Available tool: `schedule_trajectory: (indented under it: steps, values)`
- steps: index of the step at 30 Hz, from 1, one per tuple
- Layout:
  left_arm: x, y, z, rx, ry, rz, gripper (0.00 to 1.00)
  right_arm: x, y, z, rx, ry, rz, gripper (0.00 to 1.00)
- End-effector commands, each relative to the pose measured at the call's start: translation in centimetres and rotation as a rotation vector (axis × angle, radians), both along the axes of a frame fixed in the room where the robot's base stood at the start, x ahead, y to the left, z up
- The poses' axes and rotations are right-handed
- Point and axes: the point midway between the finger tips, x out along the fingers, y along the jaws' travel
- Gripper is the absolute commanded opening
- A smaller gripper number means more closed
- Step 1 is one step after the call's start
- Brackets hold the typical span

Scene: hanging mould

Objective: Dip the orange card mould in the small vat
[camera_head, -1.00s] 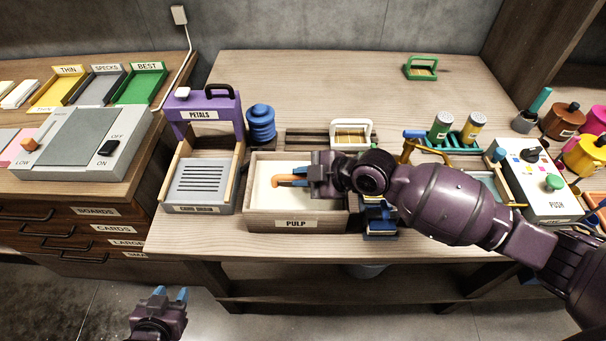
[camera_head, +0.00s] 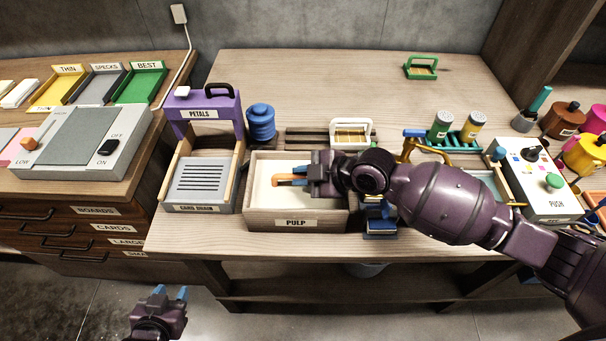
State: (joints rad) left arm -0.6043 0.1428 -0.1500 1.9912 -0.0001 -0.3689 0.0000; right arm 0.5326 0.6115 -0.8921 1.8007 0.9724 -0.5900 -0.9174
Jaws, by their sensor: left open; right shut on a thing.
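A wooden vat labelled PULP (camera_head: 258,214), filled with a pale mass, stands at the table's front. My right gripper (camera_head: 290,177) reaches over it from the right and is shut on the orange card mould (camera_head: 280,180). Only a small orange part of the mould shows above the pale pulp, beside the blue fingertips; the rest is hidden by the pulp or the gripper. My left gripper (camera_head: 170,293) is open and empty, low in front of the table, away from the vat.
A card drain tray (camera_head: 197,209) under a purple petals stand (camera_head: 222,105) is left of the vat. A white-framed mould (camera_head: 366,132) stands behind it, a green-framed one (camera_head: 421,67) farther back. Shakers and a push-button box (camera_head: 543,186) are at right. The back table is mostly clear.

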Motion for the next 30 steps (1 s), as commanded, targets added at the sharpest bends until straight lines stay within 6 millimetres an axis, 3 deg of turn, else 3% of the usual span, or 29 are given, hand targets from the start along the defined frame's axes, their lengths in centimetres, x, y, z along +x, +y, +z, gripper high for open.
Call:
schedule_trajectory:
  steps: [30]
  values:
    - [1.0, -0.1, 3.0, 0.000, -0.030, -0.002, 0.43, 0.0, 0.0, 3.8, 0.000, -0.002, 0.000, 0.00]
